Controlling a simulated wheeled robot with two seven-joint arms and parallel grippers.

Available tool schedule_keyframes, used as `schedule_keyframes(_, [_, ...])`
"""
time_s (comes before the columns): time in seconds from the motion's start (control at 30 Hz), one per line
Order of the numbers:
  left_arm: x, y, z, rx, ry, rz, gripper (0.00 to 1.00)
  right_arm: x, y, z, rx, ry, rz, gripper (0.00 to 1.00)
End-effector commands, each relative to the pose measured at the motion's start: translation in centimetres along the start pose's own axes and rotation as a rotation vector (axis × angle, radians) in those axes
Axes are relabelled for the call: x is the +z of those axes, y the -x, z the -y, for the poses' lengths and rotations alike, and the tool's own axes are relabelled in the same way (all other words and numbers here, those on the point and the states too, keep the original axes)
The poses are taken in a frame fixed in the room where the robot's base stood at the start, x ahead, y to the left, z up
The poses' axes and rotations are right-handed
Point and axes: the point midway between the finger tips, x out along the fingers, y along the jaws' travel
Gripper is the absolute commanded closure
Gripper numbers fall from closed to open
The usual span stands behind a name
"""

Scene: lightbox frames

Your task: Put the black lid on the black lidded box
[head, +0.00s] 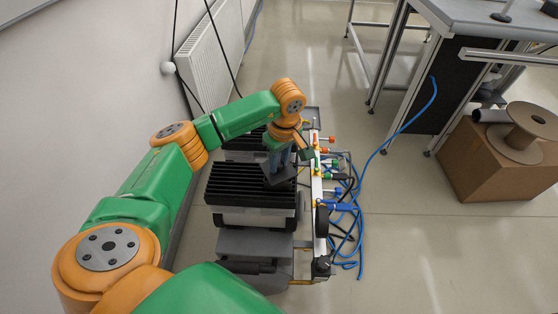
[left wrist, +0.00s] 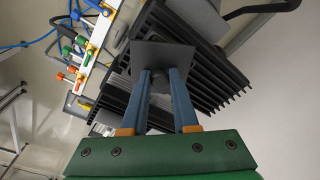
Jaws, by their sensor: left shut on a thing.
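My left gripper (head: 279,166) is shut above the ribbed black tops and points down. Its blue fingers also show in the left wrist view (left wrist: 160,80). A flat, dark, square plate, which looks like the black lid (left wrist: 158,57), sits at the fingertips and is held there. In the head view the lid (head: 281,178) is a small dark tilted shape under the fingers, over the right part of the nearer ribbed top. I cannot make out the black lidded box for certain; it may be hidden by the lid or the fingers. My right gripper is not in view.
A ribbed black top (head: 240,187) covers a pale unit; another lies behind it. A white rail with coloured valves (head: 318,190) and blue hoses (head: 352,235) runs along the right side. A radiator (head: 213,60) stands at the wall. Open floor lies right, before a cardboard box (head: 487,172).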

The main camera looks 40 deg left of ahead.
Motion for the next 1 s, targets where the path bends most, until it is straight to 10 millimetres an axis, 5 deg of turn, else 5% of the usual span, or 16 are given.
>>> schedule_keyframes(0.27, [0.01,-0.02,0.00,0.000,0.000,0.000,1.00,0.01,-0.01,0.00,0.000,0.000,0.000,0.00])
schedule_keyframes(0.3, [0.01,-0.02,0.00,0.000,0.000,0.000,0.70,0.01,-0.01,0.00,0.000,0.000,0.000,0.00])
schedule_keyframes(0.43, [0.01,-0.02,0.00,0.000,0.000,0.000,0.37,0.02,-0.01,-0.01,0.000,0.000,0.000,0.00])
schedule_keyframes(0.67, [0.01,-0.03,0.00,0.000,0.000,0.000,0.35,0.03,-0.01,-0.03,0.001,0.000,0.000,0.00])
schedule_keyframes(0.77, [0.01,-0.03,0.00,0.000,0.000,0.000,0.08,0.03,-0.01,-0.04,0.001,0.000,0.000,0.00])
schedule_keyframes(1.0, [0.01,-0.02,0.00,0.000,0.000,0.000,0.07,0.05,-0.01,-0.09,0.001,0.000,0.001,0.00])
